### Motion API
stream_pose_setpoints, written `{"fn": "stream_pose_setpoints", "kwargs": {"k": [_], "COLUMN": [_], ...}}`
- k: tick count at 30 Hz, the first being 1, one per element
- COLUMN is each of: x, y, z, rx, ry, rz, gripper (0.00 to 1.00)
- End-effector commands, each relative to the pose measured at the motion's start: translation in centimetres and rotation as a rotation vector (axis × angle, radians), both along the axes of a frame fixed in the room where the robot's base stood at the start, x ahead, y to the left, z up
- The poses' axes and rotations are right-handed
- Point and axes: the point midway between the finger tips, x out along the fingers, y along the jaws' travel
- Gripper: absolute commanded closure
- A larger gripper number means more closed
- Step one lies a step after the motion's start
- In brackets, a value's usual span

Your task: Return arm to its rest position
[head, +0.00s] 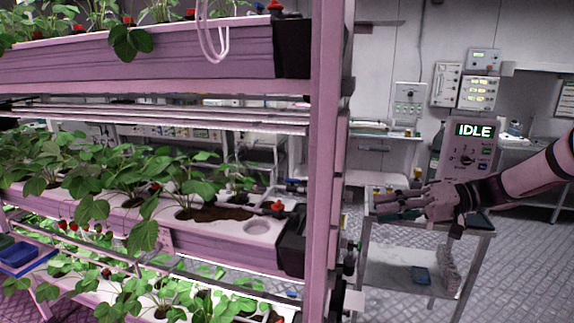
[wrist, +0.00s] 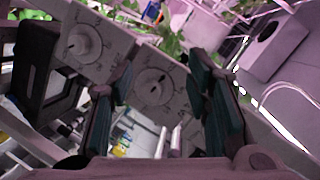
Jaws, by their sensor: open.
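My gripper (head: 398,206) is at the right in the head view, at the end of my arm, which reaches in from the right edge. It hangs over the small cart and in front of the control box showing IDLE (head: 472,148). In the wrist view my gripper (wrist: 168,105) shows two dark green finger pads spread apart, with nothing held between them. Behind the fingers is a grey panel with round knobs (wrist: 152,88).
A pink berry rack (head: 325,130) with several planted tiers fills the left and middle. A wheeled cart (head: 405,270) stands under my gripper. A blue bin (head: 18,256) is at the lower left. Wall panels (head: 410,105) hang behind. Tiled floor (head: 510,275) shows clear at the lower right.

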Motion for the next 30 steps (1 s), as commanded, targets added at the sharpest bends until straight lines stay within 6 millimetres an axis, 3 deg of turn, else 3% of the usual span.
{"fn": "stream_pose_setpoints", "kwargs": {"k": [1, 4, 12, 20, 30], "x": [-1.2, -3.7, -10.9, -17.8, -25.5], "y": [1.9, 4.3, 8.0, 8.5, 6.7], "z": [0.5, 0.6, 1.5, 2.9, 4.6], "rx": [-0.076, -0.223, -0.603, -0.9, -1.106], "ry": [0.04, 0.123, 0.256, 0.261, 0.127], "rz": [0.028, 0.054, 0.026, -0.114, -0.384], "gripper": [0.55, 0.55, 0.55, 0.55, 0.55]}}
